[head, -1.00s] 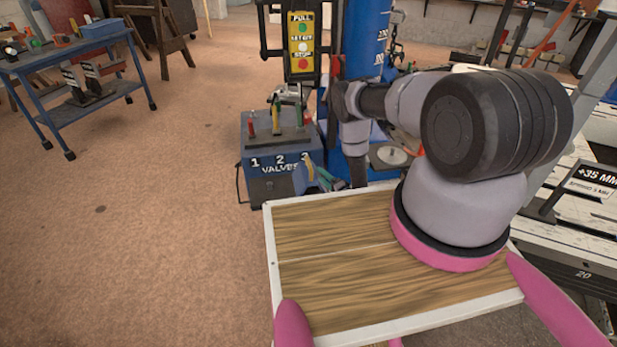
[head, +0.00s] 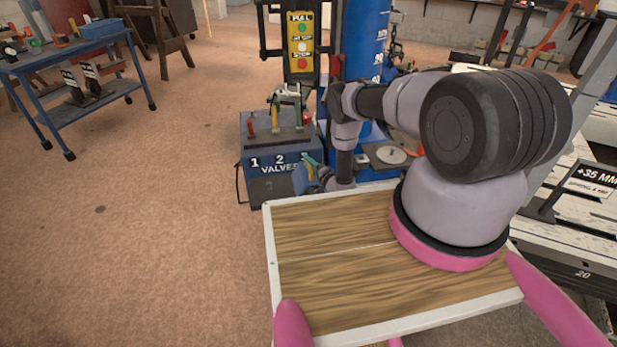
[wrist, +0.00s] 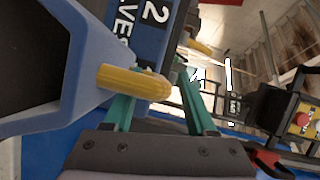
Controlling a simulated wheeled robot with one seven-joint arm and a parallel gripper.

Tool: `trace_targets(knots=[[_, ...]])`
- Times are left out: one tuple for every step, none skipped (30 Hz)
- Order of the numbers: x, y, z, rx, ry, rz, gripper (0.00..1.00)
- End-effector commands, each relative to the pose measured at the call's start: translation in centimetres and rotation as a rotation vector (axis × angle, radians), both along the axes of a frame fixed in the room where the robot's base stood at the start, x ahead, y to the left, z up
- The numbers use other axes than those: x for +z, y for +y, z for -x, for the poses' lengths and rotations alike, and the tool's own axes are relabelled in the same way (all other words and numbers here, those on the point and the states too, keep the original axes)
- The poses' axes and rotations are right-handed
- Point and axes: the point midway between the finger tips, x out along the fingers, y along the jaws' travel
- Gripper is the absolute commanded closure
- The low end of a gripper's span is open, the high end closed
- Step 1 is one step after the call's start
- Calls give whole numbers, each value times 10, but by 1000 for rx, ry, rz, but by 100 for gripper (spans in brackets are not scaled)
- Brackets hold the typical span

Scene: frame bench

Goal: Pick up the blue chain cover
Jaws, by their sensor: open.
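The blue chain cover (wrist: 50,112) fills the left of the wrist view, a blue shell around a dark inside, with a yellow handle (wrist: 125,80) sticking out to the right. In the head view the cover (head: 299,178) is a small blue shape at the valve box's lower right, partly hidden. My gripper (wrist: 158,84) has two teal fingers, apart, with nothing gripped. The handle's end overlaps the left finger and reaches into the gap in the picture; I cannot tell whether they touch. In the head view my gripper (head: 319,170) is beside the cover.
The blue valve box (head: 270,160) with small levers stands just behind the cover. A blue column (head: 366,45) and a yellow button panel (head: 301,42) rise behind. A wood-topped tray (head: 340,270) is in front.

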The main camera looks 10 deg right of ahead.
Motion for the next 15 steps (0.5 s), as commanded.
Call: trace_targets(knots=[[0, 0, 0, 0, 0, 0, 43], [0, 0, 0, 0, 0, 0, 51], [0, 0, 0, 0, 0, 0, 66], [0, 0, 0, 0, 0, 0, 77], [0, 0, 0, 0, 0, 0, 89], [0, 0, 0, 0, 0, 0, 100], [0, 0, 0, 0, 0, 0, 100], [0, 0, 0, 0, 0, 1, 100], [0, 0, 0, 0, 0, 1, 100], [0, 0, 0, 0, 0, 1, 100], [0, 0, 0, 0, 0, 1, 100], [0, 0, 0, 0, 0, 1, 100], [0, 0, 0, 0, 0, 1, 100], [0, 0, 0, 0, 0, 1, 100], [0, 0, 0, 0, 0, 1, 100]])
